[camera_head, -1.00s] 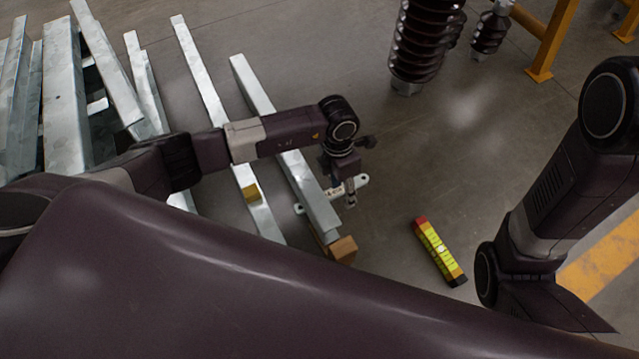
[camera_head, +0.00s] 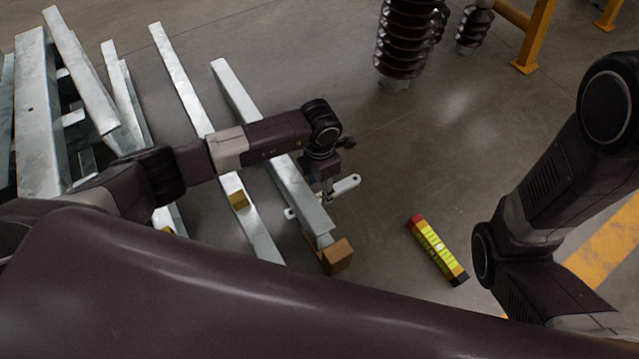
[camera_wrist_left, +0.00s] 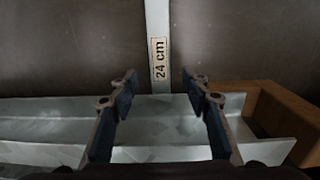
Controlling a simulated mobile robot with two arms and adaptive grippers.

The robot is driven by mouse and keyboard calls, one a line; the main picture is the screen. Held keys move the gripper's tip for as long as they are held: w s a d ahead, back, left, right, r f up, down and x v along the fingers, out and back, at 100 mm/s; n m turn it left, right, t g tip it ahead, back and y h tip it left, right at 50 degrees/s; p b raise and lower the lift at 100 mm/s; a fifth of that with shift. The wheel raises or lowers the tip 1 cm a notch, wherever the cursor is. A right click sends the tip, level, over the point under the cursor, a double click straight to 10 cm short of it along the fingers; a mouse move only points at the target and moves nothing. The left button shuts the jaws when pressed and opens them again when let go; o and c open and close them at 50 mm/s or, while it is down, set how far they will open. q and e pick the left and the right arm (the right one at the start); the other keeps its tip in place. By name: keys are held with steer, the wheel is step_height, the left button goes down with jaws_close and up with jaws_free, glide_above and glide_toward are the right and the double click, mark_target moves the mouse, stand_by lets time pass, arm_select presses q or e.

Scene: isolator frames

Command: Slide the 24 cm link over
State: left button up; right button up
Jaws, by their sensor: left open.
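The 24 cm link (camera_head: 346,186) is a pale flat bar with a hole near its end. It lies crosswise at the near end of a galvanized steel beam (camera_head: 288,188). Its "24 cm" label shows in the left wrist view (camera_wrist_left: 159,58), where the bar runs up from the beam (camera_wrist_left: 60,120). My left gripper (camera_head: 327,197) is over the link, close to the beam. In the left wrist view its open fingers (camera_wrist_left: 158,84) stand on either side of the link's line, with gaps on both sides. My right gripper is out of view.
A wooden block (camera_head: 338,257) supports the beam's near end. More steel beams (camera_head: 182,75) lie to the left. A yellow-and-red level (camera_head: 438,250) lies on the floor at right. Dark ribbed insulators (camera_head: 405,40) and a yellow frame (camera_head: 535,38) stand at the back. Floor between is clear.

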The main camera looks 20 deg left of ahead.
mark_target(320, 198)
arm_select(q)
step_height(320, 198, down, 4)
steer(key=shift+f+b, duration=0.15)
steer(key=shift+b, duration=1)
steer(key=shift+c, duration=0.4)
jaws_close()
